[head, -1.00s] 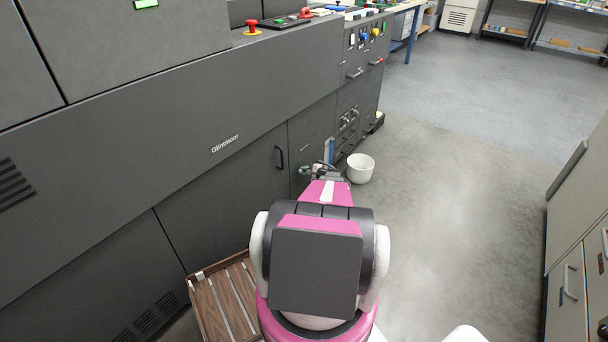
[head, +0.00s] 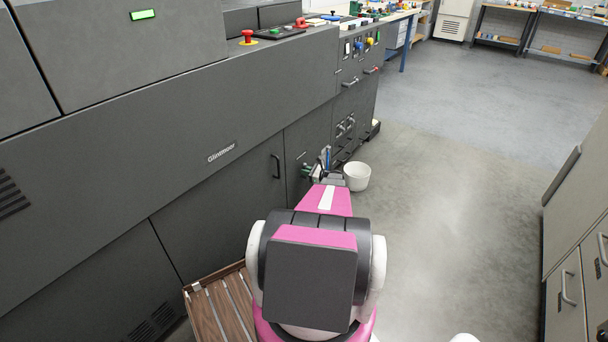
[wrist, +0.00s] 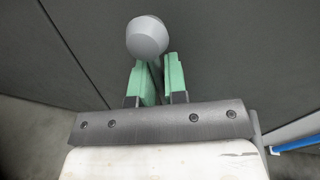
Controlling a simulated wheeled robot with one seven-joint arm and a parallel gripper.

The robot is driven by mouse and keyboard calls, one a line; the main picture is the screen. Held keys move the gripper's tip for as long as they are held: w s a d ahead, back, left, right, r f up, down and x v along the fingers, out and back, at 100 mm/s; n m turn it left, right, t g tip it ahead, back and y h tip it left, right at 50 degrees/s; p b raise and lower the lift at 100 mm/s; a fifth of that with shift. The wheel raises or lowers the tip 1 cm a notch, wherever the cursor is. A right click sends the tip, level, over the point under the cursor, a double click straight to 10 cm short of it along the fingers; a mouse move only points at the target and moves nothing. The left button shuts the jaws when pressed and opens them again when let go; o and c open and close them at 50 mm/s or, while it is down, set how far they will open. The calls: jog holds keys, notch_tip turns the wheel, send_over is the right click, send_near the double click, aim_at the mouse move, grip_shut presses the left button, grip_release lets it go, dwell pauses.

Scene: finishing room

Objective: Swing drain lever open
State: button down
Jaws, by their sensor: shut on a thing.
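The drain lever (wrist: 147,36) shows in the wrist view as a grey handle with a rounded end, standing out in front of a dark panel. My gripper (wrist: 156,72) has two green fingers, one on each side of the lever's stem just below the rounded end, and is shut on it. In the head view my gripper (head: 312,171) is low at the machine's front, beside the lower panels. My arm hides most of the lever there, and its angle is hard to tell.
A white bucket (head: 357,176) stands on the floor just right of my gripper. A thin blue bar (head: 327,155) rises near the gripper. A wooden slatted platform (head: 215,308) lies at lower left. Grey cabinets (head: 575,260) stand at right; the floor between is clear.

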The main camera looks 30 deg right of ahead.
jog(key=shift+w+d+m, duration=0.15)
jog(key=shift+d+m, duration=0.4)
jog(key=shift+m, duration=0.55)
jog(key=c, duration=1.2)
grip_release()
jog(key=shift+d, duration=0.1)
jog(key=shift+o, duration=0.2)
jog(key=v, duration=1)
jog(key=shift+s+d+f, duration=0.2)
jog(key=shift+s+f, duration=0.05)
jog(key=shift+s, duration=0.1)
